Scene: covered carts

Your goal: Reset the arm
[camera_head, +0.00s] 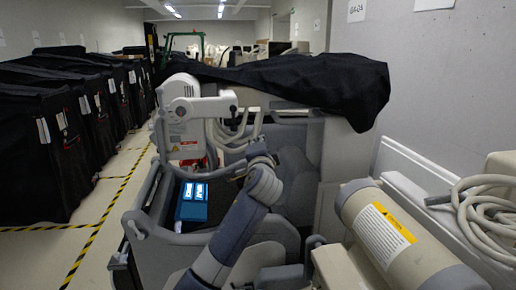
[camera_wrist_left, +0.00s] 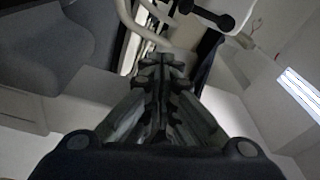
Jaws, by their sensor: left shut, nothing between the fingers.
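My left arm rises from the bottom middle of the head view, bent at a grey wrist. My left gripper (camera_head: 258,150) is at its upper end, small and dark in front of the cables of a white machine. In the left wrist view my left gripper (camera_wrist_left: 165,62) is seen from behind, with its fingers together and nothing visible between them. My right gripper does not show in either view.
A white machine (camera_head: 187,110) with looped cables stands close by my left arm. A blue box (camera_head: 192,206) lies below it. A black cover (camera_head: 310,82) drapes the unit behind. Black covered carts (camera_head: 40,150) line the left. A beige cylinder (camera_head: 400,240) is at right. The taped aisle floor is clear.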

